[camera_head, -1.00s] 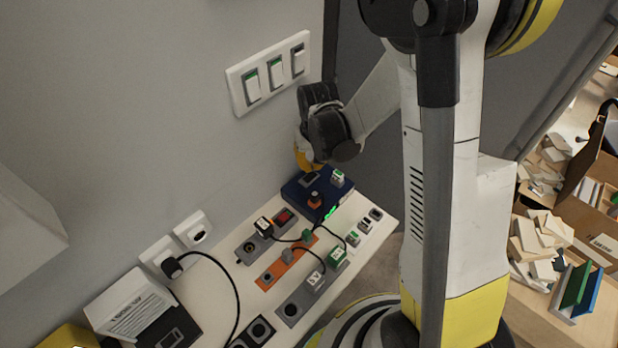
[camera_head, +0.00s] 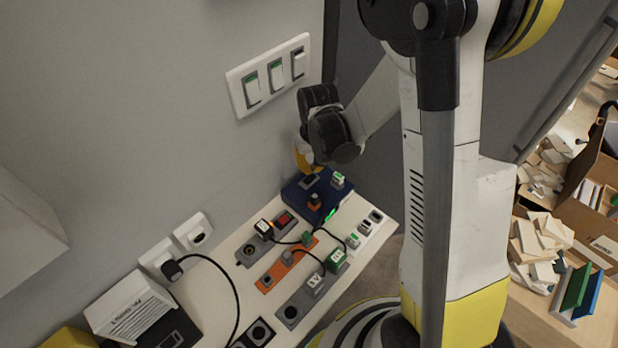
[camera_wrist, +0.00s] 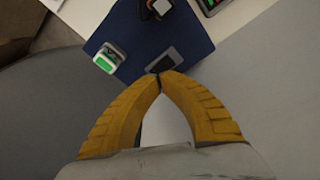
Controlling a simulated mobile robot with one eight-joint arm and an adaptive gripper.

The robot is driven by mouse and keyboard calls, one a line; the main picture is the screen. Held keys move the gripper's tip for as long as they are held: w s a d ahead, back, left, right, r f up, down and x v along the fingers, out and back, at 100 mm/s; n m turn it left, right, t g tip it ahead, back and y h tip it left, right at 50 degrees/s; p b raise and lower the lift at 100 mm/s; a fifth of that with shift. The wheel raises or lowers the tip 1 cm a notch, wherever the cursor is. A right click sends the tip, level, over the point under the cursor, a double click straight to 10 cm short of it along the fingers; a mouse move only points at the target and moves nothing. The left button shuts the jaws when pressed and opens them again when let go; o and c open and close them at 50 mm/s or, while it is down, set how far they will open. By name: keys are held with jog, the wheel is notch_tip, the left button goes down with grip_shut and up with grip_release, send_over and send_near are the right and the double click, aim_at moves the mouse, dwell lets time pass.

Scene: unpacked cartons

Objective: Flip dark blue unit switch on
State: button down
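The dark blue unit (camera_head: 325,205) sits at the far end of the white table, next to the wall. It carries an orange-and-black knob or plug, a white-and-green piece and a grey-framed dark switch. In the wrist view the blue unit (camera_wrist: 205,45) fills the top middle, with the switch (camera_wrist: 161,65) near its lower edge. The yellow fingertips of my gripper (camera_wrist: 158,76) meet right at the switch's lower end; I cannot tell whether they touch it. The fingers hold nothing. In the head view my gripper (camera_head: 303,160) is above the unit, its tips partly hidden.
A wall plate with three switches (camera_head: 270,75) is above the table. Wall sockets (camera_head: 193,231) with a plugged-in black cable are at left. An orange strip (camera_head: 268,280), grey strips and several plugs with cables lie on the table (camera_head: 225,285) in front of the unit.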

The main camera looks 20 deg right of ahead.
aim_at(311, 177)
jog(key=shift+f+b, duration=1.65)
jog(key=shift+f, duration=0.1)
dwell(0.8)
jog(key=shift+r+p, duration=2.4)
jog(key=shift+r, duration=1.15)
jog(key=shift+r, duration=0.2)
jog(key=s+r+t+b, duration=0.3)
jog(key=s+r+t, duration=0.2)
jog(key=s+r, duration=1)
jog(key=shift+s+a+r, duration=0.2)
jog(key=shift+s+a, duration=0.1)
jog(key=shift+s, duration=0.4)
